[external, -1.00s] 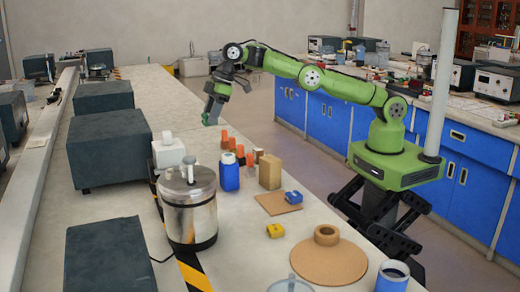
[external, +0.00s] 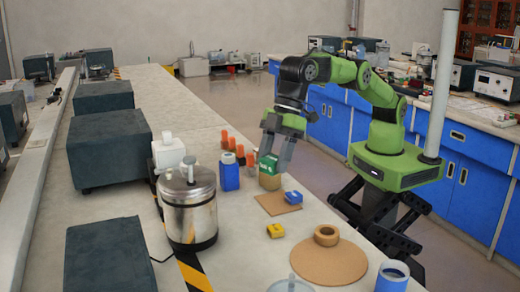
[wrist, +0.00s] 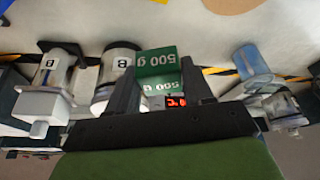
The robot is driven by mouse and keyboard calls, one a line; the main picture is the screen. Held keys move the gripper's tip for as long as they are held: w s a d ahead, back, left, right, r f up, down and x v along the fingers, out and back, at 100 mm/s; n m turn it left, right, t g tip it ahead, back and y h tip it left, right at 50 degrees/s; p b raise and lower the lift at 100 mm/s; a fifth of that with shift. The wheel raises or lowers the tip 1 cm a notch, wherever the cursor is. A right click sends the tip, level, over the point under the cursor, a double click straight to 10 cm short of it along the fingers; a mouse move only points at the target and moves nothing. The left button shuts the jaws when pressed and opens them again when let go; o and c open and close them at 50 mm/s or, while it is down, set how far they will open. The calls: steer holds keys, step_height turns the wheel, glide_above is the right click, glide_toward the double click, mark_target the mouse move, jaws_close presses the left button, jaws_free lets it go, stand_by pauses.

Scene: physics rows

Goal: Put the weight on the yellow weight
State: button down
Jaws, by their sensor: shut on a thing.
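My gripper (external: 276,155) is shut on a green weight (external: 267,165) and holds it up in front of the tan block (external: 270,183). In the wrist view the green weight (wrist: 158,64) sits between the fingers and reads "500 g". The yellow weight (external: 276,231) lies on the bench, nearer the camera than my gripper and below it in the picture. Nothing is on top of it. A blue weight (external: 293,197) rests on the brown square board (external: 270,207).
A round cork base (external: 325,263) with a ring and a blue cup (external: 393,276) stand near the front edge. A blue bottle (external: 230,172), orange-capped bottles (external: 240,155) and a steel pot (external: 189,215) stand to the left. Bench around the yellow weight is clear.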

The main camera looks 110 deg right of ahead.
mark_target(273, 229)
steer(key=shift+s+a+r, duration=0.1)
steer(key=shift+s+a, duration=0.3)
steer(key=shift+a, duration=0.45)
steer(key=f+b, duration=0.1)
steer(key=f, duration=0.6)
steer(key=f+b, duration=0.2)
steer(key=f, duration=0.6)
steer(key=shift+w+d, duration=0.15)
steer(key=shift+d, duration=0.05)
steer(key=shift+f, duration=0.1)
steer(key=shift+f, duration=0.15)
steer(key=shift+c, duration=2.4)
jaws_free()
